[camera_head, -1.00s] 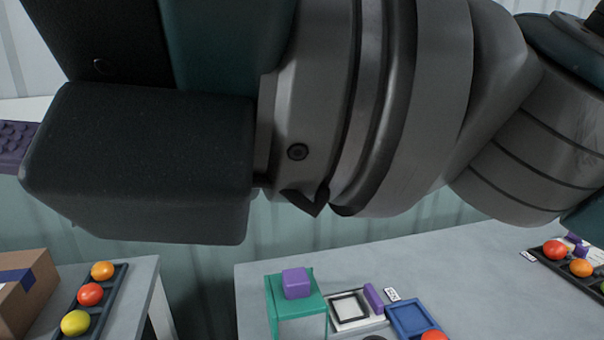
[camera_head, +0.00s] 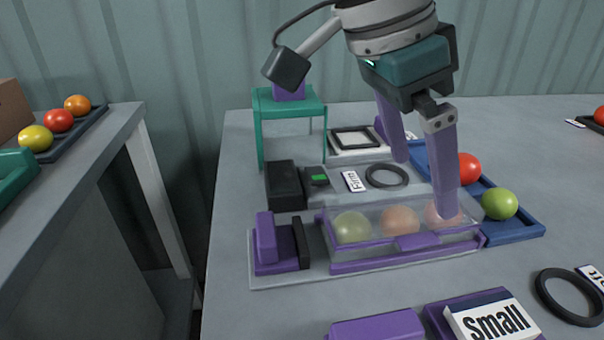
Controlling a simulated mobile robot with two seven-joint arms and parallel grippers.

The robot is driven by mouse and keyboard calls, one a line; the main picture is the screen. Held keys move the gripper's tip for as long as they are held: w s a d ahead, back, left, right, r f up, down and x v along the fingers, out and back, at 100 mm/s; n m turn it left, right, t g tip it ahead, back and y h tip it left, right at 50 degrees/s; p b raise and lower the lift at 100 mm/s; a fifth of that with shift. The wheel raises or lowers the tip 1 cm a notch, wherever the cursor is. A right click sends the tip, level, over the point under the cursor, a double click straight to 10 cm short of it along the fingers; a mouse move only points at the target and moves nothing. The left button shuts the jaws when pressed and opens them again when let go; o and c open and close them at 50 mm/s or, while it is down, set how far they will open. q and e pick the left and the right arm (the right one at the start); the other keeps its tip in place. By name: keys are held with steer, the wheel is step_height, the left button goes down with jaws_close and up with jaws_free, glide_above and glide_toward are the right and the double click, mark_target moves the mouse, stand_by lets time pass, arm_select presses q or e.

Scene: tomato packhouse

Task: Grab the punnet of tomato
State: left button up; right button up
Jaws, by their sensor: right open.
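The punnet (camera_head: 345,243) is a clear box with purple trim on the grey table, holding a yellow-green, an orange and a reddish tomato in a row. My right gripper (camera_head: 422,190) comes down from above with its jaws open. Its nearer purple finger overlaps the reddish tomato at the punnet's right end. The farther finger ends behind the punnet. I cannot tell whether either finger touches it. My left gripper is not in view.
A blue tray (camera_head: 525,230) with a red tomato (camera_head: 469,168) and a green tomato (camera_head: 499,204) stands right of the punnet. A green stand (camera_head: 290,105) is behind. A "Small" label block (camera_head: 492,318) and a black ring (camera_head: 570,297) lie in front.

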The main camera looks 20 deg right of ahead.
mark_target(427, 200)
steer(key=x, duration=0.6)
steer(key=shift+w+d, duration=0.1)
steer(key=shift+d, duration=0.1)
steer(key=shift+r, duration=0.1)
steer(key=shift+c, duration=0.4)
steer(key=c, duration=1.2)
